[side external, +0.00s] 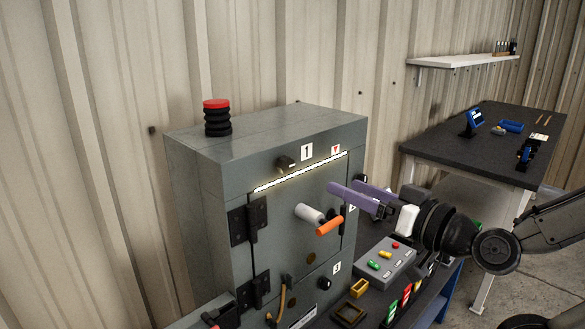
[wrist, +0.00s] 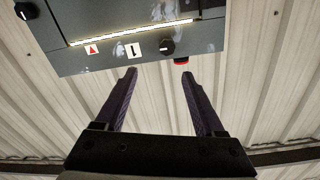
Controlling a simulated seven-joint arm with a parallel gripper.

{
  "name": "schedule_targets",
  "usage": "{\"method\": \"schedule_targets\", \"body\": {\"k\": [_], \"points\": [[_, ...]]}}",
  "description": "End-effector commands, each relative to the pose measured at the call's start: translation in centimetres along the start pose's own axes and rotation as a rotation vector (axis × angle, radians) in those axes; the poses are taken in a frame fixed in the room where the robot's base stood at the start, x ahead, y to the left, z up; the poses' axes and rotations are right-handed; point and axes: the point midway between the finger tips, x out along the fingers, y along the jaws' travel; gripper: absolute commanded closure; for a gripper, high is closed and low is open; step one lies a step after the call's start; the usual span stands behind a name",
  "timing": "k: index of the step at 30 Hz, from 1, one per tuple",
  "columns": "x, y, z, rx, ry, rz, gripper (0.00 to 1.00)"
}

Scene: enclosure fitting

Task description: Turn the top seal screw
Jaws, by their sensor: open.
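A grey enclosure (side external: 215,185) stands against the wall. A black knob-like screw (side external: 286,162) sits on its upper front, left of the "1" label (side external: 307,152). I take it as the top seal screw. The wrist view shows this screw (wrist: 167,46) beside its label (wrist: 132,49), with nothing gripping it. My gripper (side external: 346,186) has purple fingers and is open and empty, in front of the enclosure's right part, right of the screw. In the wrist view my fingertips (wrist: 158,73) are spread, with the screw above the gap between them in the picture.
A white-and-orange handle (side external: 319,218) sticks out from the door. A red-topped black stack (side external: 217,117) stands on the enclosure. A grey button box (side external: 386,261) lies on the bench below my gripper. A dark table (side external: 470,145) stands at the back right.

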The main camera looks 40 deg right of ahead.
Motion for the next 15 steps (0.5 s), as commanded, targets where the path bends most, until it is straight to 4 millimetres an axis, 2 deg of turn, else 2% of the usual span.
{"method": "schedule_targets", "body": {"k": [3,8,11,15], "points": [[0.0,-0.9,0.3,-0.003,-0.01,-0.029,0.29],[1.0,-1.0,0.3,-0.004,-0.008,-0.029,0.29],[2.3,-0.9,0.3,-0.004,-0.01,-0.026,0.29],[5.0,-1.0,0.4,-0.005,-0.011,-0.025,0.29]]}}
